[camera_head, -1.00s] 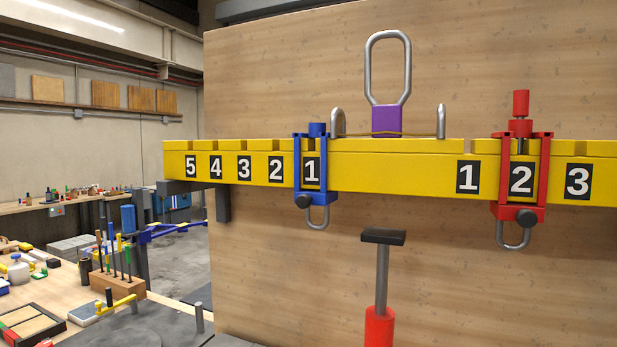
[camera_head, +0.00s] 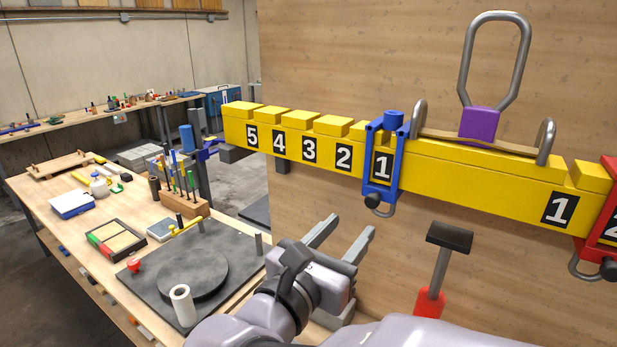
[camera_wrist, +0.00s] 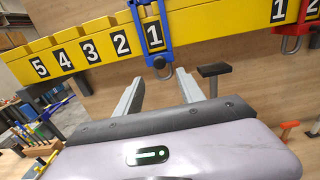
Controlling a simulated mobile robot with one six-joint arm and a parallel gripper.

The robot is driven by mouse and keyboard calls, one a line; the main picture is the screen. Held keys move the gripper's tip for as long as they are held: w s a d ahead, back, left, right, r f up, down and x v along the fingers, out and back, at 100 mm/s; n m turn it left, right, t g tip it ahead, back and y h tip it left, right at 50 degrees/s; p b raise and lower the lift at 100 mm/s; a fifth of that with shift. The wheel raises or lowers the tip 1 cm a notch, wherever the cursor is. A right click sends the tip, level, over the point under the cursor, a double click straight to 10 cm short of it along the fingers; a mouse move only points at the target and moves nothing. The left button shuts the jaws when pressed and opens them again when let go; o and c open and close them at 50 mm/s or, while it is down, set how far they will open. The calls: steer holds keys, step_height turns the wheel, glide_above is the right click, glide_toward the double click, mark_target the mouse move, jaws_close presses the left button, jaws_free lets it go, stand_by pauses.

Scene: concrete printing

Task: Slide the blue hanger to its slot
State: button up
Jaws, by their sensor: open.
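The blue hanger (camera_head: 384,158) is clamped around the yellow beam (camera_head: 490,190) at the slot marked 1, left of the beam's middle. A dark knob and a metal loop hang at its lower end. It also shows in the wrist view (camera_wrist: 152,36), ahead of the fingers. Slots marked 2, 3, 4 and 5 run to its left along the beam. My gripper (camera_head: 347,232) is open and empty, below and left of the blue hanger, apart from it. In the wrist view my gripper's two fingers (camera_wrist: 160,88) point up towards the beam.
A red hanger (camera_head: 598,225) sits on the beam at the right edge. A purple block with a metal ring (camera_head: 480,124) is on top. A cluttered workbench (camera_head: 50,215) is at left.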

mark_target(370, 204)
steer(key=x, duration=0.9)
steer(key=shift+w, duration=0.15)
jaws_close()
stand_by(0.9)
